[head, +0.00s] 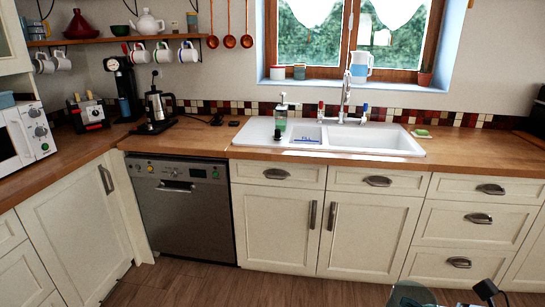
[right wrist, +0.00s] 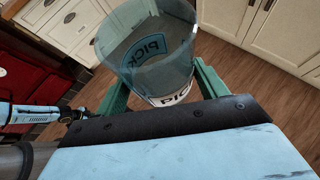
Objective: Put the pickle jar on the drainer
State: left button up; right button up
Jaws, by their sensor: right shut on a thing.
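The pickle jar (right wrist: 160,50) is a clear, bluish glass jar with a label reading "PICK". My right gripper (right wrist: 162,85) is shut on it, with green fingers on both sides of the glass in the right wrist view. In the head view, part of the jar (head: 410,295) shows at the bottom edge, in front of the cabinets and well away from the sink. The drainer (head: 254,134) appears to be the flat left part of the white sink unit. My left gripper is not in view.
A soap dispenser (head: 281,118) stands on the drainer side. The sink basin (head: 372,141) and tap (head: 345,100) lie to its right. A kettle (head: 157,108) stands on the counter to the left. The wooden counter (head: 200,140) left of the sink is mostly clear.

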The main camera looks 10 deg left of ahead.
aim_at(254, 136)
jog(key=u, duration=0.6)
jog(key=i, duration=0.5)
jog(key=u, duration=1)
jog(key=i, duration=1.5)
jog(key=z, duration=0.1)
